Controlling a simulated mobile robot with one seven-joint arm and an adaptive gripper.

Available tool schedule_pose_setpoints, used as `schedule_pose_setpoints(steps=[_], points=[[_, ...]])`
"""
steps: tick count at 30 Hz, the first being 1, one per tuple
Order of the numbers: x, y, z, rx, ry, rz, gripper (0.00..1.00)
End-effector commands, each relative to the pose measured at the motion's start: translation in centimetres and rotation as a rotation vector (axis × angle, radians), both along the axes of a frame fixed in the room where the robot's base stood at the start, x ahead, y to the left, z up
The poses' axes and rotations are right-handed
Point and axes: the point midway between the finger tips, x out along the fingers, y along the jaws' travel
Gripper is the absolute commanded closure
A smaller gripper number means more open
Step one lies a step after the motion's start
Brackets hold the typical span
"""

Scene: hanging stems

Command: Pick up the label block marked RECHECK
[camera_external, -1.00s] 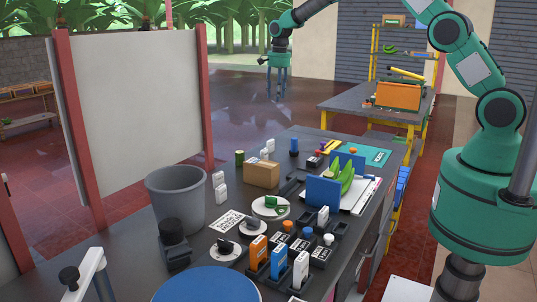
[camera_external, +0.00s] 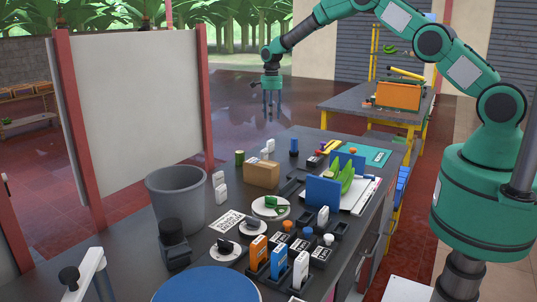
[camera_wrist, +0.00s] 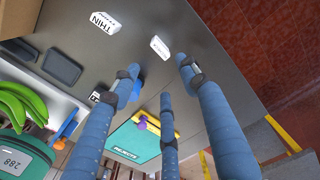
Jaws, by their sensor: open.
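No block in view can be read as RECHECK. In the wrist view a white block (camera_wrist: 160,47) has print too small to read, and another white block (camera_wrist: 104,22) reads THIN. In the external view, a pair of small white blocks (camera_external: 268,147) stands at the table's far left edge, and another pair (camera_external: 220,187) stands beside the bin. An orange block (camera_external: 258,252), a blue block (camera_external: 279,262) and a white block (camera_external: 301,269) stand in a near row. My gripper (camera_external: 271,108) is open and empty, above and beyond the table's far end; its spread fingers show in the wrist view (camera_wrist: 160,82).
A grey bin (camera_external: 175,199) and cardboard box (camera_external: 261,174) stand on the dark table. Blue bookend-like panels (camera_external: 323,191) flank green bananas (camera_external: 346,180). A green REJECTS mat (camera_wrist: 133,143) lies at the far end. A white panel (camera_external: 130,110) stands left.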

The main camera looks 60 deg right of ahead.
Motion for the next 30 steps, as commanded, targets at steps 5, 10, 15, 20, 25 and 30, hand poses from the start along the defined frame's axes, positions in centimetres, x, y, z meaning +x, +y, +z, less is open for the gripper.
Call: schedule_pose_setpoints(steps=[5, 10, 15, 20, 25, 30], points=[[0.0, 0.0, -1.0, 0.000, 0.001, 0.000, 0.55], [-0.1, 0.0, -3.1, 0.000, 0.003, 0.001, 0.55], [-0.1, 0.1, -5.8, 0.000, 0.003, 0.001, 0.55], [0.0, 0.1, -7.7, 0.000, 0.001, 0.001, 0.55], [0.0, 0.0, -8.5, 0.000, 0.000, 0.001, 0.55], [0.0, 0.0, -8.5, 0.000, -0.001, 0.001, 0.55]])
